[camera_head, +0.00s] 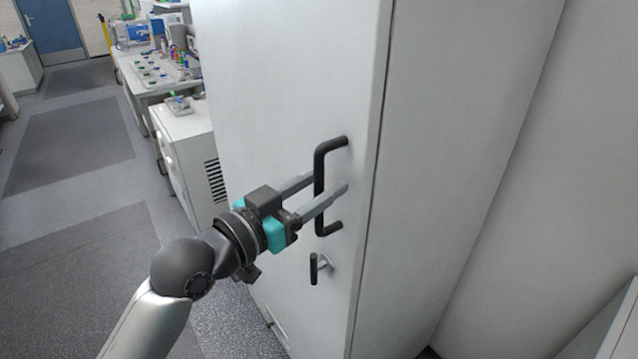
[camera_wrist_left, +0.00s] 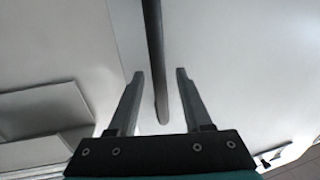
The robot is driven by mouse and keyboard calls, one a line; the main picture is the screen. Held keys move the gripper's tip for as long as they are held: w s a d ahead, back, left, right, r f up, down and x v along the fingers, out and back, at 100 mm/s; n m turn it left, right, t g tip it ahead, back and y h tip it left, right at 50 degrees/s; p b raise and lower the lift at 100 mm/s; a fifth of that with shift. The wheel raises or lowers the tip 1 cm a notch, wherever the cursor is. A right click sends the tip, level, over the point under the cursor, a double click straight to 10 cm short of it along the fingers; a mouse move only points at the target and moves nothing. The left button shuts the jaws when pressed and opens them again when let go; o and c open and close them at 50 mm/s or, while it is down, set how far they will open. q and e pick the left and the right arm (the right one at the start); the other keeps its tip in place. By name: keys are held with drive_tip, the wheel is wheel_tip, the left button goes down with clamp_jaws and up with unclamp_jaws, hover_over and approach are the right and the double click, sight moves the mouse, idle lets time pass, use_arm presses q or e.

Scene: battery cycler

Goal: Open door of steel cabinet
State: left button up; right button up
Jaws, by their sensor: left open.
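The tall white steel cabinet (camera_head: 480,130) fills the middle and right of the head view. Its door (camera_head: 290,90) looks shut, flush with the edge. A black vertical bar handle (camera_head: 320,165) is on the door, and the bar also shows in the left wrist view (camera_wrist_left: 154,40). A smaller black lever (camera_head: 314,270) sits below it. My left gripper (camera_head: 330,183) is open at the bar handle. In the left wrist view its fingers (camera_wrist_left: 160,72) stand on either side of the bar, with gaps showing. My right gripper is not in view.
A low white cabinet with a vent (camera_head: 190,165) stands to the left of the steel cabinet. Behind it is a workbench (camera_head: 150,75) with several small items. The grey floor (camera_head: 75,230) on the left is clear. A blue door (camera_head: 50,25) is at the far back.

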use_arm(q)
clamp_jaws()
idle(0.3)
idle(1.1)
